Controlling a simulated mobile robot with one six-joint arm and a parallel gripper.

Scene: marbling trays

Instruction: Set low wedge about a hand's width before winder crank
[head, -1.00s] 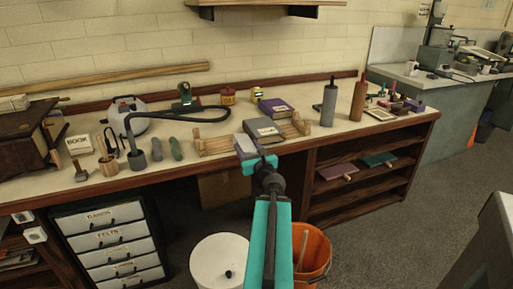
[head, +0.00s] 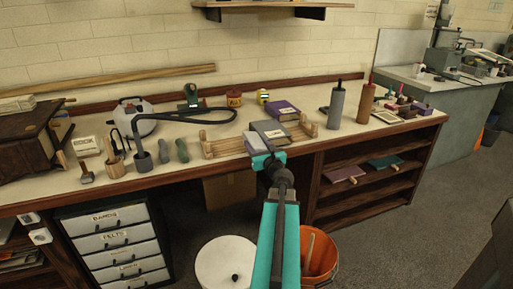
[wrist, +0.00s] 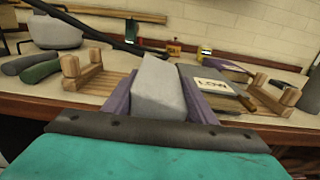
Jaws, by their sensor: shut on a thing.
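My gripper (head: 263,158) is shut on a light grey wedge-like block (wrist: 161,90), which sits between its purple fingers in the wrist view. In the head view the block (head: 257,143) is at the front of the bench, beside a wooden rack (head: 225,147). I cannot tell whether it touches the bench top. A grey flat slab (wrist: 205,78) with a card that seems to read "LOW" lies just right of the block. A dark green device (head: 191,97) stands at the back of the bench; I cannot tell whether it is the winder or where its crank is.
A black curved hose (head: 205,109) arches behind the rack. A grey bottle (head: 336,104) and a red-brown bottle (head: 366,103) stand to the right, dark grips (head: 181,150) and a kettle-like pot (head: 133,112) to the left.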

